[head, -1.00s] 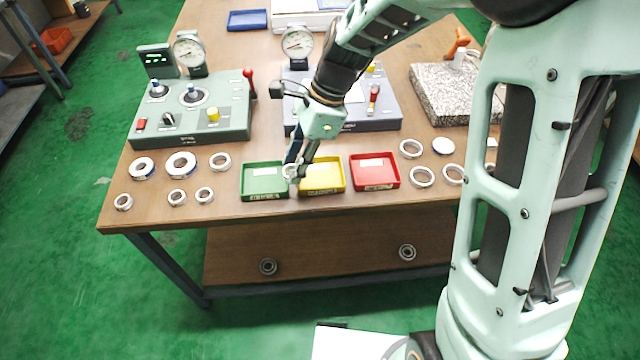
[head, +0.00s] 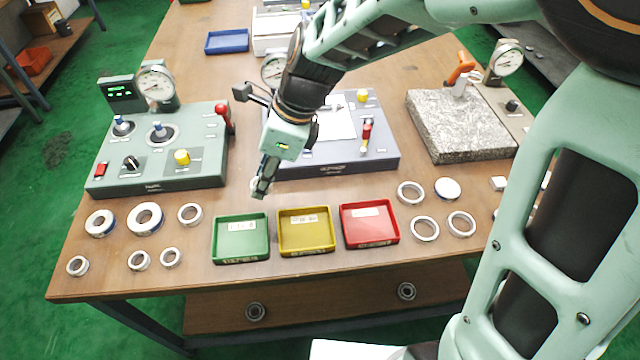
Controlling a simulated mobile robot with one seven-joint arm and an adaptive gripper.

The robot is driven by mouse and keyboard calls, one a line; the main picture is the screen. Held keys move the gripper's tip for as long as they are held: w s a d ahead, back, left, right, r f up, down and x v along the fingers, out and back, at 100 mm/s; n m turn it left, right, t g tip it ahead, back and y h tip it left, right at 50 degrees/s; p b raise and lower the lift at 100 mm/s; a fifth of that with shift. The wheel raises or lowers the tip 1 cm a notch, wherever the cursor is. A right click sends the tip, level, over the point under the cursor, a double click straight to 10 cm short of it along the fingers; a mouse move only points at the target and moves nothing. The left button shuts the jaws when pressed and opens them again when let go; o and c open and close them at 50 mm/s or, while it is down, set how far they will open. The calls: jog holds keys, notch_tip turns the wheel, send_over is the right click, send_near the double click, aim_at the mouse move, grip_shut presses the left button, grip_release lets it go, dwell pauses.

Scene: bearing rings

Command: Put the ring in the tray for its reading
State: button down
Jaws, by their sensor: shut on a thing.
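My gripper (head: 260,192) points down behind the green tray, near the front edge of the grey-blue gauge station. It is shut on a pale ring (head: 254,184), mostly hidden by the fingers. The green tray (head: 240,259), yellow tray (head: 306,251) and red tray (head: 371,244) stand in a row at the table's front; each looks empty, with a white label too small to read. The green gauge station (head: 205,150) has a dial (head: 155,83) and a green-lit display (head: 119,90), both too small to read.
Several loose rings lie left of the trays, such as a large one (head: 132,217), and others lie to their right (head: 414,229). The grey-blue station (head: 340,165) stands behind the trays. A granite block (head: 460,130) is at right. A blue tray (head: 227,41) is farther back.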

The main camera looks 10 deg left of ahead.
jog(key=d+f, duration=0.3)
jog(key=d, duration=0.4)
jog(key=b, duration=0.2)
send_over(315, 231)
jog(key=f, duration=0.5)
jog(key=shift+w+d, duration=0.1)
jog(key=shift+d, duration=0.3)
jog(key=shift+d+f+b, duration=0.2)
jog(key=shift+f+b, duration=0.05)
jog(key=shift+f, duration=0.7)
jog(key=shift+d+f+b, duration=0.15)
jog(key=shift+f+b, duration=0.1)
jog(key=shift+f, duration=0.7)
jog(key=shift+f, duration=0.2)
jog(key=c, duration=1.8)
grip_release()
jog(key=shift+o, duration=0.2)
jog(key=shift+r, duration=0.15)
